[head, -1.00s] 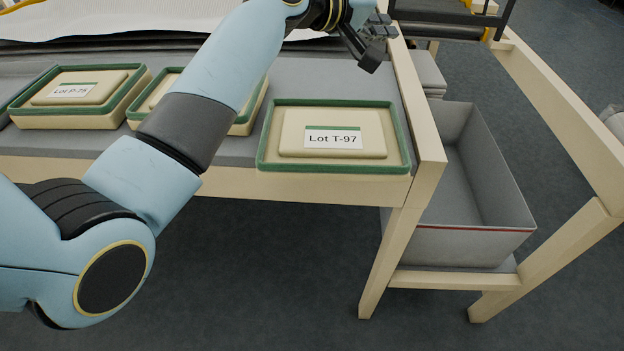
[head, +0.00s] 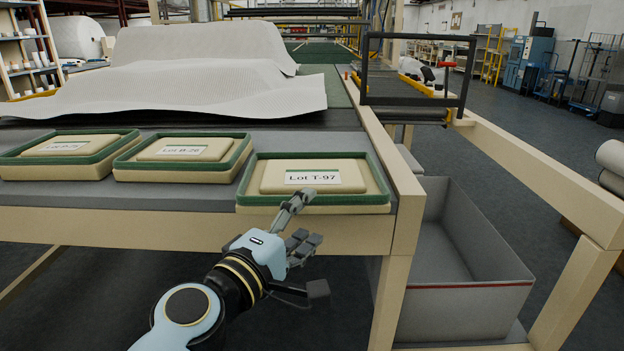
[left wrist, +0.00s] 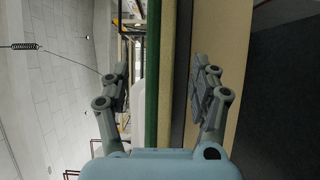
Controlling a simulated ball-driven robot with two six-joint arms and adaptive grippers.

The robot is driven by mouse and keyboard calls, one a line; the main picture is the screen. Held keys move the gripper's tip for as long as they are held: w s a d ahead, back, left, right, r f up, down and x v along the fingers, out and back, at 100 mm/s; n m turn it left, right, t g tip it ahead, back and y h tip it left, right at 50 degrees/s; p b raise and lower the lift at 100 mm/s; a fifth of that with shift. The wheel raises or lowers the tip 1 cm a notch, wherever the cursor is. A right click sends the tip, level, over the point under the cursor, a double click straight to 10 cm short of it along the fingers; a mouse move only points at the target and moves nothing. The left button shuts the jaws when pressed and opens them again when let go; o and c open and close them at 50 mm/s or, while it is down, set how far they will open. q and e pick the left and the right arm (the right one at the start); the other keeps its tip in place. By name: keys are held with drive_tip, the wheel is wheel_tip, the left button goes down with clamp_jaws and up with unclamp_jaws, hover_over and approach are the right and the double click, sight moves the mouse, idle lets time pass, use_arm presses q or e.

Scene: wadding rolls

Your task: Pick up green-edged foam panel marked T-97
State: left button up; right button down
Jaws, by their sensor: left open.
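The green-edged foam panel marked "Lot T-97" (head: 375,180) lies flat on the grey tabletop near its front right corner. It is cream, with a raised middle block and a white label. My left gripper (head: 308,218) is open and empty in front of the panel. In the head view its upper finger overlaps the panel's front edge. In the left wrist view the panel's green rim and cream side (left wrist: 165,70) run between the open fingers (left wrist: 165,88); no grip on it shows. My right gripper is in neither current view.
Two similar green-edged panels, one marked B-26 (head: 185,147) and one at far left (head: 70,147), lie to the left. White wadding (head: 200,80) lies behind. A grey bin (head: 465,300) with a red stripe stands low at right. The wooden table edge (head: 180,228) is near my gripper.

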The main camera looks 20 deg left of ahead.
sight(319, 206)
use_arm(q)
drive_tip(key=shift+w+d, duration=0.1)
drive_tip(key=shift+w, duration=0.35)
drive_tip(key=x, duration=0.4)
drive_tip(key=shift+w+d, duration=0.1)
drive_tip(key=shift+w, duration=0.2)
use_arm(e)
drive_tip(key=shift+s+d+r, duration=0.2)
drive_tip(key=shift+d+r, duration=0.05)
drive_tip(key=shift+d, duration=0.05)
use_arm(q)
drive_tip(key=shift+c, duration=0.3)
drive_tip(key=c, duration=1.2)
use_arm(e)
drive_tip(key=shift+a, duration=0.15)
use_arm(q)
drive_tip(key=shift+r+p, duration=0.1)
drive_tip(key=shift+p, duration=0.25)
use_arm(e)
drive_tip(key=shift+w+r, duration=0.1)
